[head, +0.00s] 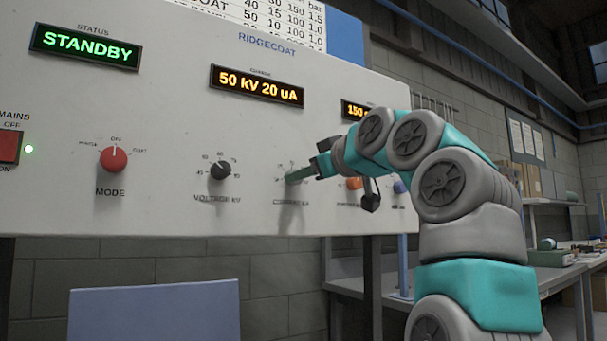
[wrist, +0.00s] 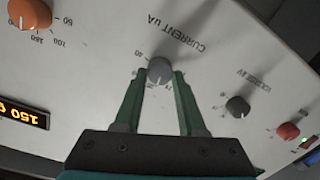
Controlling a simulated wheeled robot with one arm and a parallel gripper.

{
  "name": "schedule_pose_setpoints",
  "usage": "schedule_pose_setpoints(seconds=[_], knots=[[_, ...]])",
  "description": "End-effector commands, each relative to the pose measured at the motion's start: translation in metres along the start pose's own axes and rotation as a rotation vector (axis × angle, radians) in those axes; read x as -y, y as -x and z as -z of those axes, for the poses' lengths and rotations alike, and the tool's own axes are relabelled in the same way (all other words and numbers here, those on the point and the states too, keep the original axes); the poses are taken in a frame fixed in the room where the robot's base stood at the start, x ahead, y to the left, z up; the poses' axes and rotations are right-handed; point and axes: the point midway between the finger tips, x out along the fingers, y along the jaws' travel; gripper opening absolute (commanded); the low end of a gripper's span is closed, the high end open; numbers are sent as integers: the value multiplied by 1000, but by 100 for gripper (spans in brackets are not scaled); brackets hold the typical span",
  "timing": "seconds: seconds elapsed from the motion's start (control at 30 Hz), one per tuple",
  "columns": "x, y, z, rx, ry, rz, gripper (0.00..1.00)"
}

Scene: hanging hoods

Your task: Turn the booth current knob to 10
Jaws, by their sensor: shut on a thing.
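The current knob is a small grey round knob (wrist: 159,69) on the pale panel, with the label "CURRENT uA" beside it in the wrist view. My gripper (wrist: 161,75) has its two green fingers on either side of this knob and is shut on it. In the head view my gripper (head: 294,177) reaches the panel from the right and hides the knob. The current display (head: 257,86) reads "50 kV 20 uA" in amber. The pointer position is hard to read in the wrist view.
The black voltage knob (head: 220,170) and red mode knob (head: 114,159) stand to the left. An orange knob (head: 354,183) and a blue knob (head: 399,187) are to the right, close to my arm. The status display (head: 86,47) reads "STANDBY". A red mains switch (head: 8,147) is at far left.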

Motion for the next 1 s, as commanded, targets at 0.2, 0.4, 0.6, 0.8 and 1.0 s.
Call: schedule_pose_setpoints(seconds=[0.2, 0.4, 0.6, 0.8, 1.0], knots=[[0, -1, 0, 5, 91, -5, 0], [0, 0, 1, 14, 260, -13, 0], [1, 0, 2, 24, 451, -20, 0], [0, -1, 1, 35, 639, -28, 0], [1, -2, 0, 47, 829, -32, 0]])
